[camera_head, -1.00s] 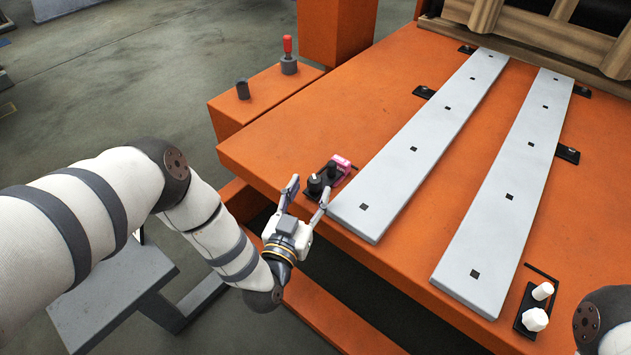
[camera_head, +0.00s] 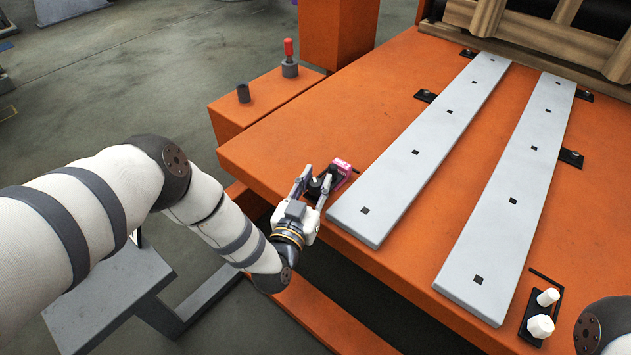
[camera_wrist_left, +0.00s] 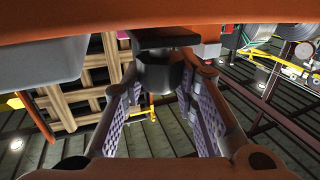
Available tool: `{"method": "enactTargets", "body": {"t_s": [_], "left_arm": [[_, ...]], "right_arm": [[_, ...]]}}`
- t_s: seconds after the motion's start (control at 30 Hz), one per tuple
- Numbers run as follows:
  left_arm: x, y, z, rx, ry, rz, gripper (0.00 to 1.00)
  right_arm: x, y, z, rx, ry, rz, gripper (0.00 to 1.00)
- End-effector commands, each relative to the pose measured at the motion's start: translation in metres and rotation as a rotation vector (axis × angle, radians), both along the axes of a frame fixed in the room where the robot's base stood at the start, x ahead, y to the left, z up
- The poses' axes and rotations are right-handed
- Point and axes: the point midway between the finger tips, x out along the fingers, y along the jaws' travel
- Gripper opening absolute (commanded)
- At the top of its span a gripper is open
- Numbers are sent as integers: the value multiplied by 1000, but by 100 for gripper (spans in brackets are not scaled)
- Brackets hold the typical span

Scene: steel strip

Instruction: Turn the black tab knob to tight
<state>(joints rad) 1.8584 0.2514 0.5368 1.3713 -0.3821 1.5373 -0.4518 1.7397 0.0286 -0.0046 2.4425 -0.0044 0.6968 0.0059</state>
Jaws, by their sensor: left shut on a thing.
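The black tab knob (camera_head: 315,184) sits on a small dark plate near the front left edge of the orange table. It also shows in the left wrist view (camera_wrist_left: 158,75), between the fingers, under a dark block. A pink tag (camera_head: 341,169) is just behind it. My left gripper (camera_head: 314,178) reaches in from the left and is shut on the knob, with one finger on each side. The fingers partly hide the knob in the head view, and no tight mark can be read. My right gripper is out of view; only part of my right arm shows at the lower right.
Two long pale steel strips (camera_head: 428,148) (camera_head: 517,190) lie on the orange table (camera_head: 290,135). A plate with white knobs (camera_head: 541,326) is at the right front. A red-handled post (camera_head: 289,58) and a dark peg (camera_head: 243,93) stand on the ledge at left.

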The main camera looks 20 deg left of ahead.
Motion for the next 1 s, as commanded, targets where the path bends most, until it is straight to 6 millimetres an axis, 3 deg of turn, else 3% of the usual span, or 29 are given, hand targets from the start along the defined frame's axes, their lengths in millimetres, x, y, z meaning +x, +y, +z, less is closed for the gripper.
{"method": "enactTargets", "body": {"t_s": [0.47,1.0], "left_arm": [[0,1,-1,4,1,-296,0],[-1,0,-6,1,6,-757,0]], "right_arm": [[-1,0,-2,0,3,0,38],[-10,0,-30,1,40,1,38]]}}
